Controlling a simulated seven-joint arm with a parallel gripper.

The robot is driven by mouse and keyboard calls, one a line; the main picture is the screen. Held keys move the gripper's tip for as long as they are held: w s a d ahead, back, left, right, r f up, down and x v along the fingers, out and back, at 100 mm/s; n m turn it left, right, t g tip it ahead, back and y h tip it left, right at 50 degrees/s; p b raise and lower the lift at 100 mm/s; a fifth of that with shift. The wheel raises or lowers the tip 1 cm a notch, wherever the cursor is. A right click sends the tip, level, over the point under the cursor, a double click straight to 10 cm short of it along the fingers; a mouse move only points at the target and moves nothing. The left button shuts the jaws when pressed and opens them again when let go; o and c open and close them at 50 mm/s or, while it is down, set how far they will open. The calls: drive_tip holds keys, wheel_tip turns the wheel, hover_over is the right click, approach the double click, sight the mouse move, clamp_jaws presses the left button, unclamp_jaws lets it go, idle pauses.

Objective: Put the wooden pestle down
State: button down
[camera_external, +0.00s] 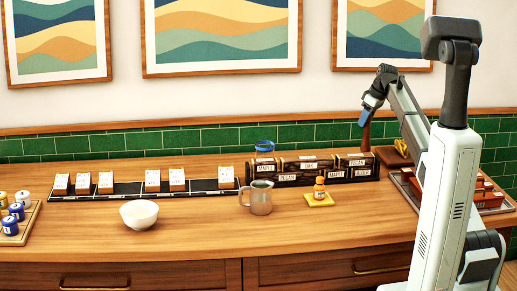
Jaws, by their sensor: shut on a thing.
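My gripper (364,117) is at the right, above the back of the counter. It points down, with blue at its fingertips. It is shut on the wooden pestle (366,133), a slim brown piece hanging upright below the fingers. The pestle's lower end is near the right end of the dark labelled boxes. I cannot tell whether it touches anything there.
Dark labelled boxes (311,166) line the back, a blue-rimmed jar (264,149) behind them. A metal pitcher (260,198), white bowl (139,214) and amber bottle on a yellow coaster (320,199) stand in front. A tray (494,208) is at right. The front counter is clear.

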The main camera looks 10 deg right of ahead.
sight(367, 125)
drive_tip(key=shift+f, duration=2.35)
drive_tip(key=c, duration=0.8)
unclamp_jaws()
drive_tip(key=shift+o, duration=0.2)
drive_tip(key=v, duration=1.2)
